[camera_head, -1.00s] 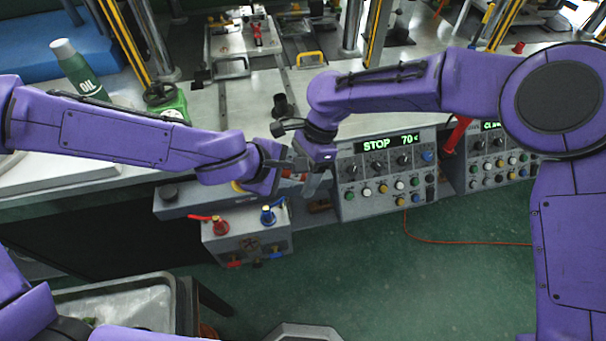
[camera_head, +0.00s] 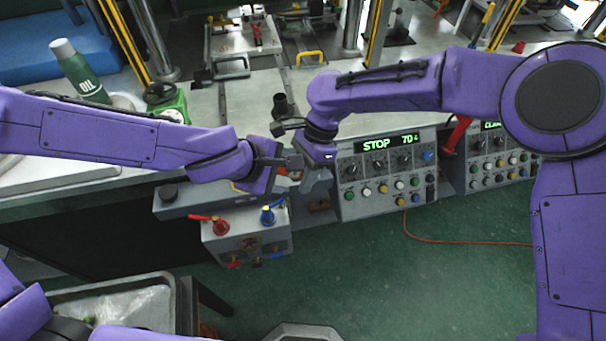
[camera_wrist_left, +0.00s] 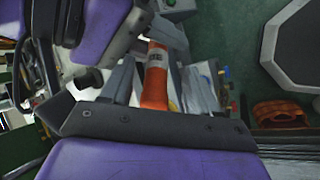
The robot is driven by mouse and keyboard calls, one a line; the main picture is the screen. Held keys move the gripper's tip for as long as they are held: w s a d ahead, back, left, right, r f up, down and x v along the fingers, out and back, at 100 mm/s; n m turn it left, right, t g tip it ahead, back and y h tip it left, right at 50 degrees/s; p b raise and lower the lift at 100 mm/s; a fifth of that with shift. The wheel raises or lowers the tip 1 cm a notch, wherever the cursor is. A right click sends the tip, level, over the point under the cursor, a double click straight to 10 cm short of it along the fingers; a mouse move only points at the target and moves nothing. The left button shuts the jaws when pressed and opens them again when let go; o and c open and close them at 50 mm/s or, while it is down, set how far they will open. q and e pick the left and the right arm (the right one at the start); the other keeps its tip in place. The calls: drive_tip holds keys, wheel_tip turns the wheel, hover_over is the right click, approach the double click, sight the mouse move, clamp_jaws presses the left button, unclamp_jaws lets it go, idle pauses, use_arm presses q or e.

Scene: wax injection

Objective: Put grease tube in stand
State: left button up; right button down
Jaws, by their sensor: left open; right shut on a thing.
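The grease tube, orange with a pale label band, shows clearly in the left wrist view (camera_wrist_left: 155,82). In the head view only a small orange bit (camera_head: 294,174) shows between my grippers. My right gripper (camera_head: 316,180) is shut on the tube and holds it in front of the table edge; it covers much of it. My left gripper (camera_head: 285,163) is open, and its fingers (camera_wrist_left: 160,85) stand on either side of the tube, apart from it in the left wrist view. I cannot clearly identify the stand; a dark upright cylinder (camera_head: 281,105) stands on the table behind the grippers.
Control panels (camera_head: 386,170) lie right of the grippers. A grey box with red and blue valves (camera_head: 248,232) is below. A grey tray (camera_head: 115,292) is at lower left.

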use_arm(q)
drive_tip(key=v, duration=0.6)
drive_tip(key=s+a+f+g+y, duration=0.15)
drive_tip(key=a+f, duration=0.25)
drive_tip(key=f, duration=0.4)
drive_tip(key=s+a+f+m+y, duration=0.1)
drive_tip(key=s+a+f+y, duration=0.2)
drive_tip(key=f, duration=0.4)
drive_tip(key=a+f+g+y, duration=0.1)
drive_tip(key=a+f+y, duration=0.1)
drive_tip(key=a+f, duration=0.45)
drive_tip(key=s+a+f+m+y, duration=0.1)
drive_tip(key=s+a+f+m, duration=0.2)
drive_tip(key=s+f, duration=0.3)
drive_tip(key=s+a+f+m, duration=0.3)
drive_tip(key=s+f, duration=0.3)
drive_tip(key=s, duration=0.2)
drive_tip(key=shift+a+f+m+y, duration=0.3)
drive_tip(key=shift+a+f+y, duration=0.1)
drive_tip(key=shift+a, duration=0.2)
